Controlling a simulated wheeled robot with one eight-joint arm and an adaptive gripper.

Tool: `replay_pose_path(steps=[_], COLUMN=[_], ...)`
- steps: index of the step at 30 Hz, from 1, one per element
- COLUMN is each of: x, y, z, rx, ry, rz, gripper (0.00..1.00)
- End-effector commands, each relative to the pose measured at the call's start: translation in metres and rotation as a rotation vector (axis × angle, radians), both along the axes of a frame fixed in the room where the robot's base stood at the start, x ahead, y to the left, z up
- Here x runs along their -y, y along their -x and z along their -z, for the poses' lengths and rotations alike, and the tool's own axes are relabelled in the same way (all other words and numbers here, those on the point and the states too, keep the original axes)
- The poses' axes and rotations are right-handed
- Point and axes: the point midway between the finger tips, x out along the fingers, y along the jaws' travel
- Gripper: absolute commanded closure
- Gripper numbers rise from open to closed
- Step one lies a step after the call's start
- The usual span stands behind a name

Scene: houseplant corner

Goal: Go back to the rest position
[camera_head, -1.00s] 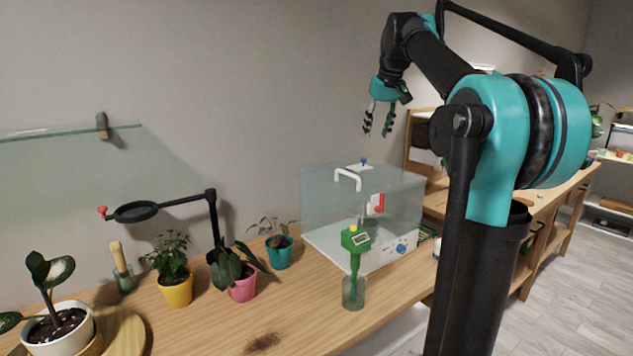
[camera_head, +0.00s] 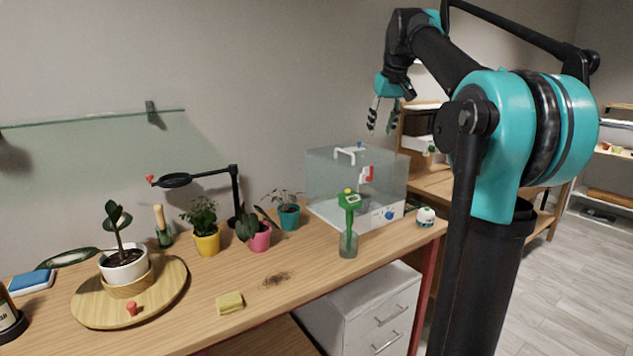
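My gripper (camera_head: 383,117) hangs from my raised arm at the upper middle, fingers pointing down. Its two dark fingers are apart with nothing visible between them. It is in the air, appearing above and behind the clear box (camera_head: 340,178) on the wooden bench (camera_head: 335,274), and touches nothing that I can see.
On the bench stand a green-handled tool in a glass jar (camera_head: 348,243), teal (camera_head: 289,216), pink (camera_head: 260,238) and yellow (camera_head: 207,243) pots, a round wooden board (camera_head: 168,297) with a white pot (camera_head: 124,266), and a yellow sponge (camera_head: 230,303). Drawers (camera_head: 370,318) stand below. Floor (camera_head: 560,290) shows at right.

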Motion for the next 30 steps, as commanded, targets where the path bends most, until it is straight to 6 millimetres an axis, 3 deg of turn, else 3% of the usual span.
replay_pose_path(steps=[11,17,23,26,30], x=[0.000,0.000,0.000,0.000,0.000], y=[0.007,0.017,0.038,0.059,0.102], z=[0.035,0.071,0.127,0.170,0.241], rx=[-0.002,-0.005,-0.008,-0.011,-0.015], ry=[0.000,-0.001,0.000,0.000,-0.001], rz=[0.015,0.031,0.053,0.071,0.099], gripper=[0.61,0.61,0.61,0.61,0.61])
